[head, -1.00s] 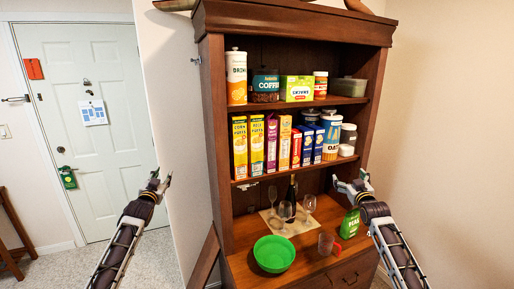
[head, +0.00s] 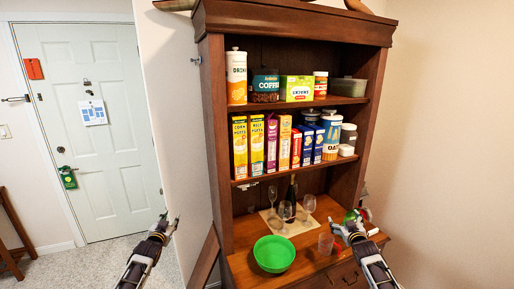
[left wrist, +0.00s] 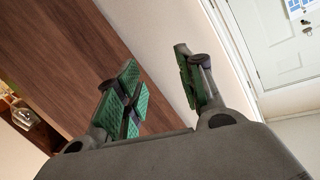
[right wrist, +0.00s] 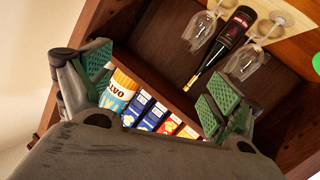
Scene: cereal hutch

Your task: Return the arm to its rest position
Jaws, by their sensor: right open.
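My left gripper (head: 168,222) hangs in free air left of the hutch, its arm coming up from the lower left. In the left wrist view its two green-padded fingers (left wrist: 163,88) stand apart with nothing between them.
The wooden hutch (head: 213,150) holds boxes and cans on two shelves. On its counter are a green bowl (head: 274,254), a clear cup (head: 326,243), a dark bottle (head: 292,190) and several wine glasses. A door (head: 100,130) stands at left. Space between the left arm and hutch is open.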

